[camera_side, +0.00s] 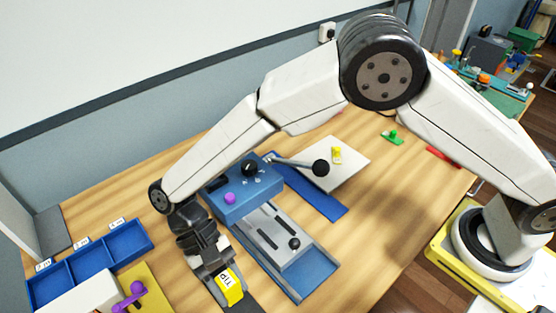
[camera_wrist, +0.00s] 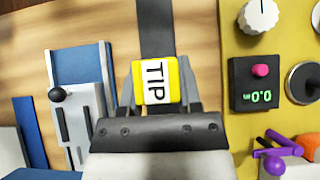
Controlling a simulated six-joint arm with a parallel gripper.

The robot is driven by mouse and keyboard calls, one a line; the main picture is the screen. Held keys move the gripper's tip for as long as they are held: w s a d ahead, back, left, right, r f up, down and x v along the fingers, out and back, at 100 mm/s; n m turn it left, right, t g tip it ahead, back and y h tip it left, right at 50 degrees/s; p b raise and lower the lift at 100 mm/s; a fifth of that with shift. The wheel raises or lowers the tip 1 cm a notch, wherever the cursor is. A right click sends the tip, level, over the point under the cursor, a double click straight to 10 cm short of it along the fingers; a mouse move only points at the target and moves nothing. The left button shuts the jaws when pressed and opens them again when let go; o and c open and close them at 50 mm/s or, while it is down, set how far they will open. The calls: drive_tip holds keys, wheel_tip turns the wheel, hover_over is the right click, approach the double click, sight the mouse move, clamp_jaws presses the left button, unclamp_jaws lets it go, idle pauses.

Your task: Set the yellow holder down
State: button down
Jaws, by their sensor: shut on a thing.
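The yellow holder (camera_side: 231,288) has a white label reading TIP. It also shows in the wrist view (camera_wrist: 172,70), between the two grey fingers. My gripper (camera_side: 225,284) points down at the front of the table and is shut on the holder. A dark strap (camera_wrist: 155,20) runs along the table behind and under the holder in the wrist view. In the side view, a dark strip (camera_side: 244,306) shows beside it. I cannot tell whether the holder touches the strap or table.
A blue device with a grey slider plate (camera_side: 275,235) stands right of my gripper in the side view. A blue compartment tray (camera_side: 95,262) and a yellow panel with a purple lever (camera_side: 130,295) lie to the left. Bare wood (camera_side: 375,250) is at the right.

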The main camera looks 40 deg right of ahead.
drive_tip(key=shift+f, duration=0.25)
drive_tip(key=shift+f, duration=0.1)
drive_tip(key=shift+f, duration=3.2)
drive_tip(key=shift+f, duration=0.45)
drive_tip(key=shift+c, duration=1)
unclamp_jaws()
